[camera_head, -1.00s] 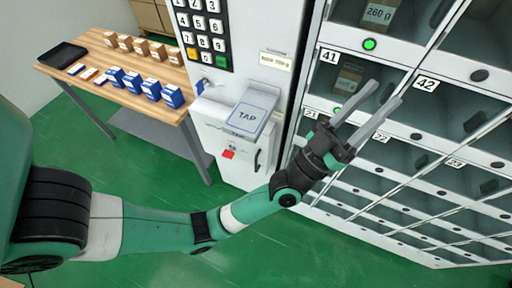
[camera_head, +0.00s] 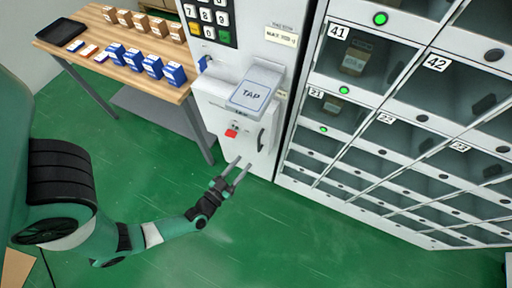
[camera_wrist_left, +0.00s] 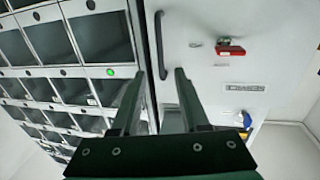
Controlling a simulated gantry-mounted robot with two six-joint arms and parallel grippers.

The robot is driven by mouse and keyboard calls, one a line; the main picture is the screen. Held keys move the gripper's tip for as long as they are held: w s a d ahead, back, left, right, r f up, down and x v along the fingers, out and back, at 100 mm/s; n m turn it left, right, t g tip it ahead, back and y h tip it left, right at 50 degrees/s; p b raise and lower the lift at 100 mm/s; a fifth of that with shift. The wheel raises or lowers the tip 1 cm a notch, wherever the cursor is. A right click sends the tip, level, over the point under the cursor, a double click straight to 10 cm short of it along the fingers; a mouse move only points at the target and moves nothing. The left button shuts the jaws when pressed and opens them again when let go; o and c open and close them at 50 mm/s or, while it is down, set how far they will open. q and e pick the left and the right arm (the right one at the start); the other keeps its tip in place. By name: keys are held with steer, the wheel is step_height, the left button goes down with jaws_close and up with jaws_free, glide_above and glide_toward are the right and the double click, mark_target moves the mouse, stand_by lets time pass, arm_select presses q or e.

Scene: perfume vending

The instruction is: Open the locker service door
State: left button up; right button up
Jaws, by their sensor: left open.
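The white service door (camera_head: 238,125) sits low on the kiosk, below the TAP pad, and looks shut. It has a dark vertical handle (camera_head: 262,139) on its right side and a red piece (camera_head: 231,133) at a lock. My left gripper (camera_head: 243,164) is open and empty, in front of and below the handle. In the left wrist view, the handle (camera_wrist_left: 160,45) appears in line with the gap between my fingers (camera_wrist_left: 159,74), apparently apart from them. The red piece (camera_wrist_left: 230,51) shows beside it there. My right gripper is not in view.
A grid of lockers (camera_head: 380,120) stands right of the kiosk, some with green lights. A wooden table (camera_head: 95,60) with several small boxes and a black tray (camera_head: 59,31) stands to the left. The green floor (camera_head: 260,235) before the kiosk is open.

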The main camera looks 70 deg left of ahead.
arm_select(q)
steer(key=b+x, duration=0.2)
steer(key=x, duration=0.7)
steer(key=shift+a, duration=0.2)
steer(key=shift+w, duration=0.1)
jaws_close()
stand_by(0.8)
